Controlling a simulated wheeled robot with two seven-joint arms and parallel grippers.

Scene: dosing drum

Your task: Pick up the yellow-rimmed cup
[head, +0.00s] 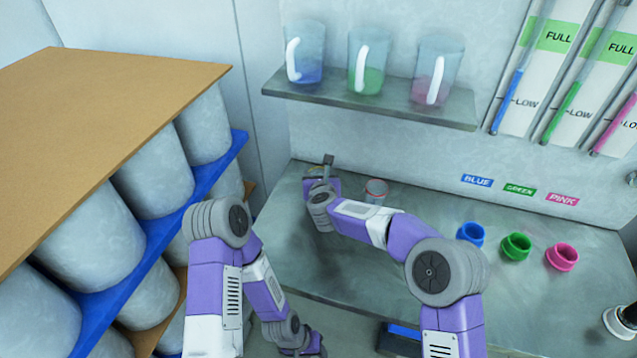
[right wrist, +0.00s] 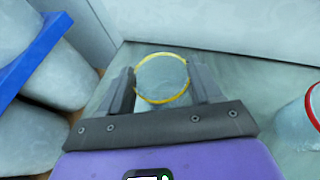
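The yellow-rimmed cup (right wrist: 162,95) stands between the two fingers of my right gripper (right wrist: 161,88) in the right wrist view. The fingers flank the cup near its rim, with no clear gap on either side, so the gripper looks shut on it. In the head view my right gripper (head: 327,172) is at the back left of the grey counter (head: 330,240), and the arm hides most of the cup. The cup appears upright, about level with the red-rimmed cup. My left arm is folded at lower left, and its gripper does not show.
A red-rimmed cup (head: 376,191) stands just right of my right gripper. Blue (head: 470,234), green (head: 515,246) and pink (head: 561,257) round pieces sit farther right. A wall shelf (head: 400,105) with three jugs hangs above. A rack (head: 215,168) of drums stands at left.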

